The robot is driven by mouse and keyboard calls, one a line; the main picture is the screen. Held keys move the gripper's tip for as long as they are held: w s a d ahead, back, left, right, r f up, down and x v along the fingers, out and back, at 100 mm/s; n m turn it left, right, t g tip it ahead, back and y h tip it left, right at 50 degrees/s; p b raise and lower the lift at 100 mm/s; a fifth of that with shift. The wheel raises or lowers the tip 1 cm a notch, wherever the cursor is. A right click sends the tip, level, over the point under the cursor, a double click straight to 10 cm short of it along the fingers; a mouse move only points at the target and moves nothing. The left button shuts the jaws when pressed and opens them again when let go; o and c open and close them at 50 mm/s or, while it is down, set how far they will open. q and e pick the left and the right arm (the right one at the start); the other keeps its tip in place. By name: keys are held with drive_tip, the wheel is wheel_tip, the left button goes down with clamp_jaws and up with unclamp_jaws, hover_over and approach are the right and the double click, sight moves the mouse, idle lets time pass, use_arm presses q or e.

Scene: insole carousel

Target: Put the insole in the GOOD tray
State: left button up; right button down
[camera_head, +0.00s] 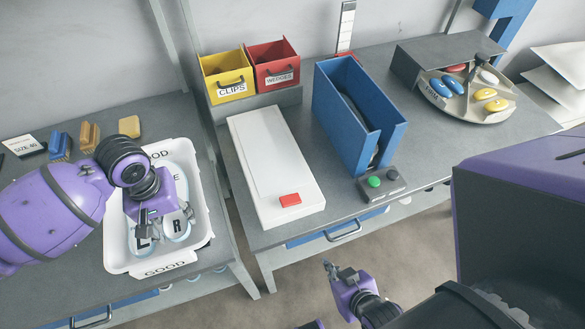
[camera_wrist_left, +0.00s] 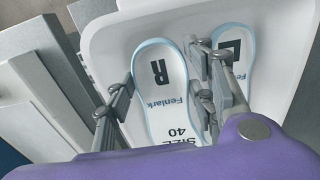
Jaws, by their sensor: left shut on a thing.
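The white GOOD tray (camera_head: 204,232) stands on the left table, with its label on the front and far rims. In it lie white insoles with pale blue edges. The one marked L (camera_head: 143,243) is beside the one marked R (camera_head: 178,226). My left gripper (camera_head: 166,214) reaches down into the tray. In the left wrist view its fingers (camera_wrist_left: 160,95) are shut on the R insole (camera_wrist_left: 168,118), one at each side, with the L insole (camera_wrist_left: 233,45) close by the right finger. Whether the R insole touches the tray floor is unclear. My right gripper (camera_head: 341,272) hangs low before the middle table, away from the insoles.
The middle table holds a white box with a red block (camera_head: 290,200), a blue holder (camera_head: 338,112), a button box (camera_head: 382,183), yellow and red bins (camera_head: 228,77), and a carousel (camera_head: 466,94).

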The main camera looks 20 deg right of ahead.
sight(178, 222)
use_arm(q)
drive_tip(key=shift+w+d+f, duration=0.1)
drive_tip(key=shift+w+f, duration=0.1)
drive_tip(key=shift+w, duration=0.05)
drive_tip(key=shift+w+f, duration=0.2)
drive_tip(key=shift+f, duration=1.5)
use_arm(e)
drive_tip(key=shift+s+a+f, duration=0.1)
drive_tip(key=shift+f, duration=0.1)
use_arm(q)
drive_tip(key=shift+d, duration=0.1)
drive_tip(key=o, duration=0.8)
drive_tip(key=shift+f, duration=0.15)
wheel_tip(178, 222, up, 11)
drive_tip(key=shift+r+p, duration=0.1)
drive_tip(key=shift+p, duration=0.25)
drive_tip(key=shift+r, duration=0.55)
use_arm(e)
drive_tip(key=shift+w+a+r, duration=0.25)
drive_tip(key=shift+w+r, duration=0.2)
drive_tip(key=shift+w, duration=0.05)
